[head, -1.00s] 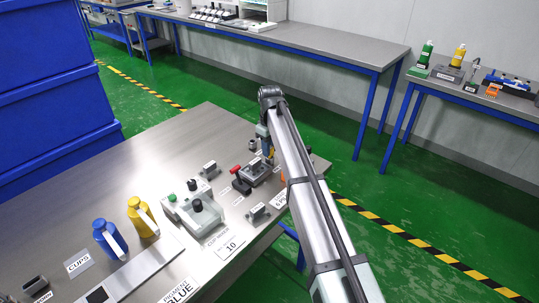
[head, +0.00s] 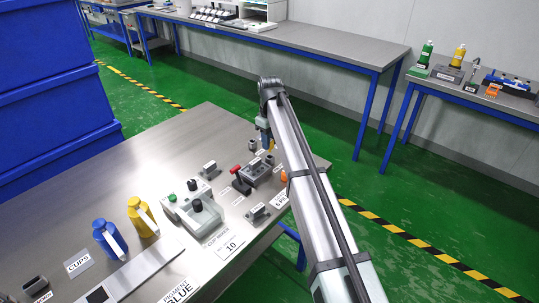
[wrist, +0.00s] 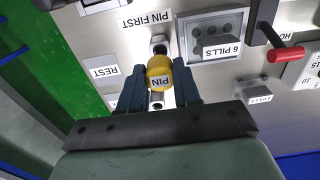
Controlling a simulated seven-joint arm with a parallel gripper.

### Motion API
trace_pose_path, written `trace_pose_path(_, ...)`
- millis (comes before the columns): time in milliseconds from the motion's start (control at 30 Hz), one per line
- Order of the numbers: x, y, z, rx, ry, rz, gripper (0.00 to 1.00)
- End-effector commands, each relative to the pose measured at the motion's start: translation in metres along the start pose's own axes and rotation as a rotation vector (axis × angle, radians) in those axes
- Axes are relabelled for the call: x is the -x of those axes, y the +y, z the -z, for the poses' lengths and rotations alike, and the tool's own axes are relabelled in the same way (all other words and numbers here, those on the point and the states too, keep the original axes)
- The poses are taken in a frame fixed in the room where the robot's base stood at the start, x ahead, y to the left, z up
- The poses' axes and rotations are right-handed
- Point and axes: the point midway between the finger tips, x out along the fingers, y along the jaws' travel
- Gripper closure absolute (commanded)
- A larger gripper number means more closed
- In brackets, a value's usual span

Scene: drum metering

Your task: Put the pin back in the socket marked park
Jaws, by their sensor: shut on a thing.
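The yellow pin (wrist: 159,75), labelled PIN, is held between the two fingers of my gripper (wrist: 160,88) in the wrist view. A small grey socket-like fitting (wrist: 158,44) shows just above the pin, beside the PIN FIRST label. Another metal round end (wrist: 156,101) shows below the pin's head, between the fingers. I cannot read a park mark on either. In the head view my gripper (head: 267,142) is over the far end of the steel table, beyond the grey block. The pin's lower end is hidden.
A grey block marked 6 PILLS (wrist: 214,40) and a red-handled lever (wrist: 286,54) lie close by. A REST plate (wrist: 101,71) is left of the pin.

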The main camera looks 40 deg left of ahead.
Motion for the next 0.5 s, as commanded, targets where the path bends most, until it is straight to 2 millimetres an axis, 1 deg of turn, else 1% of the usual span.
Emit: trace_pose_path(500,0.015,0.0,0.0,0.0,-0.001,0.0,1.0)
